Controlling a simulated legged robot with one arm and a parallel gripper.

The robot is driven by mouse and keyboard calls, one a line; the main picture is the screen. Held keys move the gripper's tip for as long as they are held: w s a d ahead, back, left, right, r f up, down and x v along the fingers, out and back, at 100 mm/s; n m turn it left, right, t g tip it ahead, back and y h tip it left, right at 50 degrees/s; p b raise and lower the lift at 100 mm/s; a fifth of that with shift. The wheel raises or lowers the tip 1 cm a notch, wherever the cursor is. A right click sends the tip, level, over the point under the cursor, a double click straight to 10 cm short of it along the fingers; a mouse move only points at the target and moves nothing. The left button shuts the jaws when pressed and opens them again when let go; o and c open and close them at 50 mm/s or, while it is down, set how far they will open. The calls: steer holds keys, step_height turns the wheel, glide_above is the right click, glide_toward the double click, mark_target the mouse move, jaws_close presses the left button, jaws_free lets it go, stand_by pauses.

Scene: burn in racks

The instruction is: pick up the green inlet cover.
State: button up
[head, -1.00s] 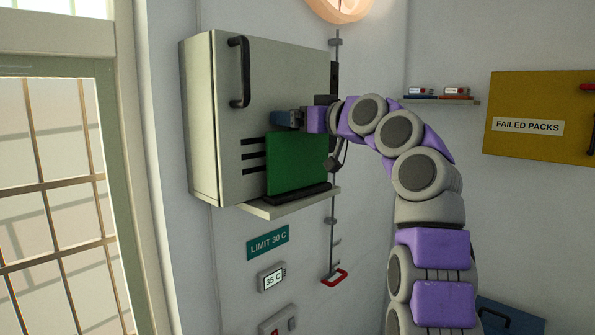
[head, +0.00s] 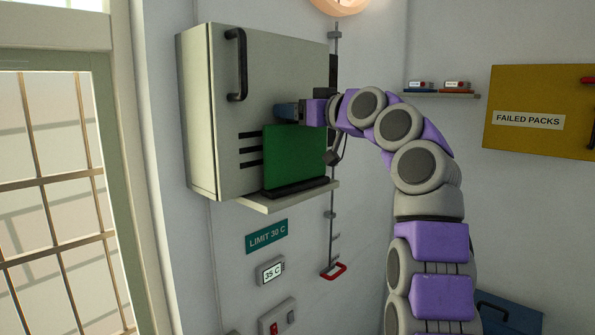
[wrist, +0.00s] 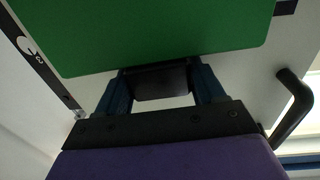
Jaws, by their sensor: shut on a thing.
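The green inlet cover (head: 290,158) is a flat upright plate against the front of the grey cabinet, over the right part of its dark vent slots. Its bottom edge meets a black strip (head: 296,188) on the small ledge. My gripper (head: 290,111) is at the cover's top edge. In the wrist view the cover (wrist: 165,35) fills the top middle, and the two blue fingers of my gripper (wrist: 162,88) are shut on a dark block at the cover's edge. Whether the cover's bottom touches the strip is hard to tell.
The grey cabinet (head: 285,60) has a black handle (head: 237,65) left of the cover. A ledge (head: 255,204) sticks out below. A vertical rod with a red pull (head: 334,271) hangs to the right. A yellow "FAILED PACKS" box (head: 540,85) and a small shelf (head: 440,96) are farther right.

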steer(key=shift+f, duration=0.15)
jaws_close()
